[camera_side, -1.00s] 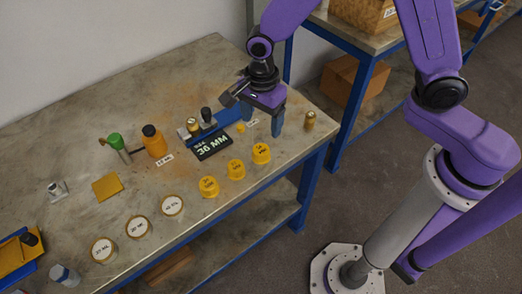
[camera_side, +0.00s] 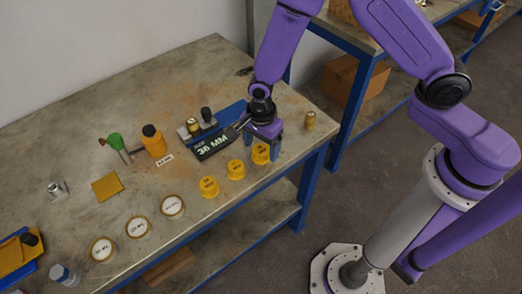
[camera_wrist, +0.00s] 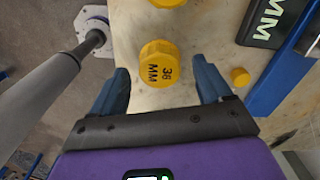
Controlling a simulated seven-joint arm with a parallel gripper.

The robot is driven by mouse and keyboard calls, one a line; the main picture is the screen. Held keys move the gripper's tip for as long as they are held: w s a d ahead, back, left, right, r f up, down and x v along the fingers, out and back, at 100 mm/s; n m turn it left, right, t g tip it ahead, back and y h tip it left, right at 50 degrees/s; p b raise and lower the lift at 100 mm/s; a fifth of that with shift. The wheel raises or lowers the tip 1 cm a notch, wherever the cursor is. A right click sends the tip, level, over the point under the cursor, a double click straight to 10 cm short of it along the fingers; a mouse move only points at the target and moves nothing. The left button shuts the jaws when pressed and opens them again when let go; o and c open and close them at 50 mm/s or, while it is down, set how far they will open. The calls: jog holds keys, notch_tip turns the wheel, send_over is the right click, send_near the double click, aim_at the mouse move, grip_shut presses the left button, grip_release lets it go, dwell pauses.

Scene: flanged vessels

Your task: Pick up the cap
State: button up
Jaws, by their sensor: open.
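Three yellow caps stand in a row near the table's front edge: a left one (camera_side: 209,186), a middle one (camera_side: 236,169) and a right one (camera_side: 261,154). My gripper (camera_side: 263,146) is low at the right cap, with its blue fingers apart. In the wrist view, a yellow cap marked 36 MM (camera_wrist: 158,63) lies ahead of the open gripper (camera_wrist: 163,77), roughly centred between the fingertips and not gripped. A second cap (camera_wrist: 167,3) is cut off at the top of that view. A dark sign reading 36 MM (camera_side: 211,145) lies behind the caps.
Several white-topped round vessels (camera_side: 137,227) line the front edge at left. An orange bottle (camera_side: 154,140) and a green-topped item (camera_side: 115,141) stand further back. A blue rack (camera_side: 228,114) with fittings is behind the sign. A brass fitting (camera_side: 310,120) stands at right.

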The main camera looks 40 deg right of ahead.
jog(key=shift+f, duration=0.2)
jog(key=c, duration=1.1)
jog(key=shift+r, duration=0.1)
